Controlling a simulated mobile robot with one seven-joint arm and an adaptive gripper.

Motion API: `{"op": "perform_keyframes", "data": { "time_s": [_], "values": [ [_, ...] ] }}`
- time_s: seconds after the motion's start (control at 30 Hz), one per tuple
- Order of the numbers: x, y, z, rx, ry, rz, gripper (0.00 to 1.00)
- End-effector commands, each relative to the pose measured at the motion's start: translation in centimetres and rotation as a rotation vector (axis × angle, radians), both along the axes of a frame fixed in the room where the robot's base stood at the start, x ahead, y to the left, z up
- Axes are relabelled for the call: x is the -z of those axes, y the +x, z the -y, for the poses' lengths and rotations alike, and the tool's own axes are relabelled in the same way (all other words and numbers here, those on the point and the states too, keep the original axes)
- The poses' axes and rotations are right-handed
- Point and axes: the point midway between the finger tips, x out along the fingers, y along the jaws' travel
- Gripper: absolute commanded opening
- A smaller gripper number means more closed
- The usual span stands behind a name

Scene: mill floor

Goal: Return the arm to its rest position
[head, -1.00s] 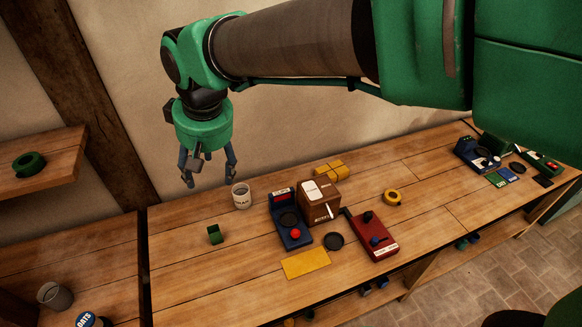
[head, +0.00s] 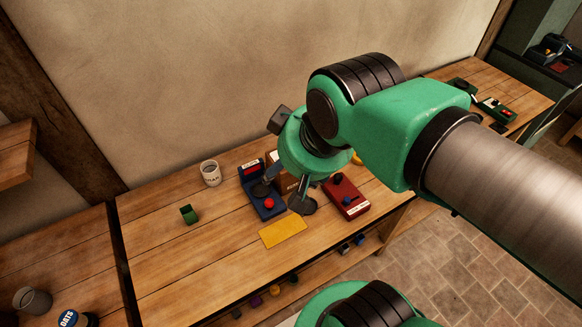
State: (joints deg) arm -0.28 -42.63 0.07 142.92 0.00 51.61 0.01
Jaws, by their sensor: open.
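My green arm reaches in from the right in the head view. My gripper (head: 283,194) hangs below the green wrist with its dark fingers apart and nothing seen between them. It is in front of the middle of the workbench (head: 180,265), over the blue device (head: 263,205) with a red button and the brown box (head: 287,186). The wrist and fingers hide most of the brown box. I cannot tell how high the fingers are above the bench.
A white mug (head: 210,173), a small green open cube (head: 189,215) and a yellow mat (head: 283,231) are on the bench. A red device (head: 345,197) is right of the gripper. A grey cup (head: 33,301) stands at lower left.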

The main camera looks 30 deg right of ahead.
Motion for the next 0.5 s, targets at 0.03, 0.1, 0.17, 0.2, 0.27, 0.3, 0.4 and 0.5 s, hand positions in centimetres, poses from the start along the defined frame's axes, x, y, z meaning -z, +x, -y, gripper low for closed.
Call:
{"op": "perform_keyframes", "data": {
  "time_s": [0.03,0.1,0.17,0.2,0.27,0.3,0.4,0.5],
  "values": [
    [0.10,-0.18,0.13,0.004,0.000,0.001,0.60],
    [0.16,-0.28,0.18,0.006,0.000,0.002,0.60],
    [0.16,-0.28,0.18,0.006,0.000,0.002,0.60],
    [0.15,-0.27,0.17,0.006,0.000,0.002,0.60],
    [0.15,-0.25,0.17,0.006,0.000,0.002,0.60],
    [0.14,-0.26,0.16,0.006,0.000,0.002,0.60],
    [0.21,-0.24,0.16,0.006,0.000,0.002,0.60],
    [0.66,-0.24,0.15,0.005,-0.001,0.002,0.60]
  ]
}}
